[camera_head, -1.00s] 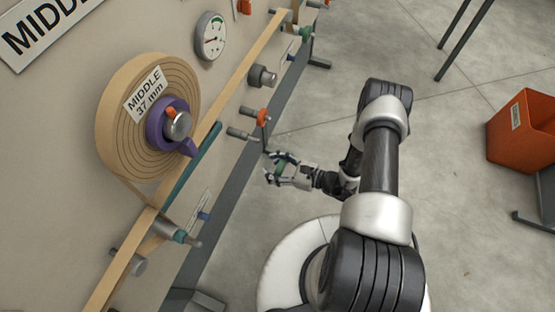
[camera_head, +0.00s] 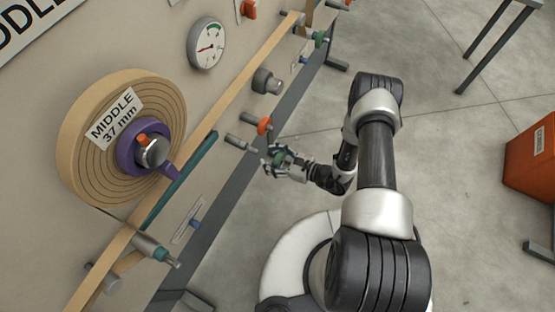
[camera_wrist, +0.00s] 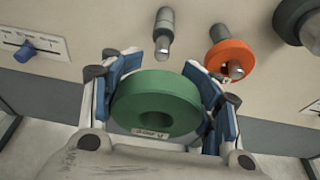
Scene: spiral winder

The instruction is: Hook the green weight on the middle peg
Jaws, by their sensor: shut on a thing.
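The green weight (camera_wrist: 157,103) is a thick ring with a central hole and a small label. My gripper (camera_wrist: 165,100) is shut on it, blue pads on its left and right sides. In the head view the weight (camera_head: 279,158) is small and partly covered by my gripper (camera_head: 276,163). A bare grey peg (camera_head: 240,143) sticks out of the panel just beyond the gripper; in the wrist view this peg (camera_wrist: 163,38) is above the weight, apart from it. I cannot read a label naming it as the middle peg.
A neighbouring peg carries an orange ring (camera_wrist: 231,57), close on the right; it also shows in the head view (camera_head: 264,126). A blue knob (camera_wrist: 25,52) is at left. A large tape roll (camera_head: 85,150) marked MIDDLE and a gauge (camera_head: 207,43) are on the panel.

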